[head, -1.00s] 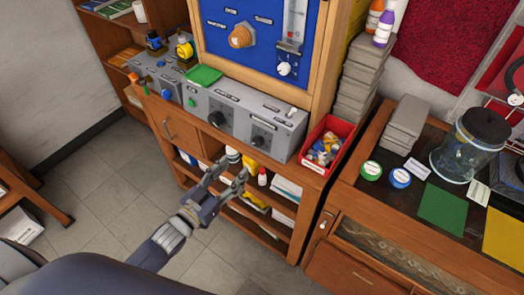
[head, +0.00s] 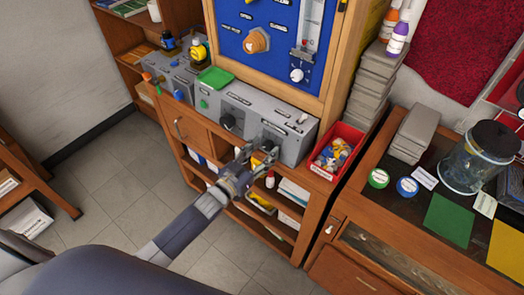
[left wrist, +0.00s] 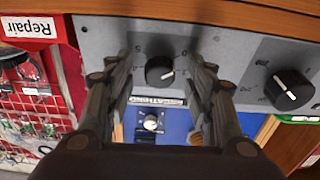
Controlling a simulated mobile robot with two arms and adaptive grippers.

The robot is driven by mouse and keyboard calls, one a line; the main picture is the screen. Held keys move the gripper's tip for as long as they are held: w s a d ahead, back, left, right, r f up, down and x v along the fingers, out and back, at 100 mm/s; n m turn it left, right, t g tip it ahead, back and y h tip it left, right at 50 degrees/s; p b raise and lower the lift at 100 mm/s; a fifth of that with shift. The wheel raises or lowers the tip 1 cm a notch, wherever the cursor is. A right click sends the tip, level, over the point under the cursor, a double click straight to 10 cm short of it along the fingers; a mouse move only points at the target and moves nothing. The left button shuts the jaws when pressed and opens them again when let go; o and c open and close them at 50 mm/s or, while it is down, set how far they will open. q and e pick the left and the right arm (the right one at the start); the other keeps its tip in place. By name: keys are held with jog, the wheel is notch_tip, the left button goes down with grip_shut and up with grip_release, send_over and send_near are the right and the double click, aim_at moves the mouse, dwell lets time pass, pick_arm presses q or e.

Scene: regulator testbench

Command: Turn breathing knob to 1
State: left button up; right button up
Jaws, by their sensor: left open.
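A grey control box (head: 298,147) on the wooden bench carries two black knobs. The right-hand black knob (left wrist: 160,72) shows between the fingers of my open left gripper (left wrist: 160,85) in the left wrist view, with a white pointer line and numbers around it. I see no clear contact with the fingers. In the head view my left gripper (head: 262,153) is at the front of the box and partly covers this knob. The other black knob (left wrist: 288,90) is apart from the fingers; it also shows in the head view (head: 229,122).
A red bin (head: 337,150) of small parts stands right of the box. A blue panel (head: 270,35) with an orange knob (head: 256,41) and a white knob (head: 297,75) rises behind it.

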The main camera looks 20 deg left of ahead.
jog(key=shift+a, duration=0.1)
pick_arm(q)
jog(key=c, duration=0.9)
jog(key=shift+c, duration=0.8)
pick_arm(e)
jog(key=shift+s+a, duration=0.1)
jog(key=shift+a, duration=0.5)
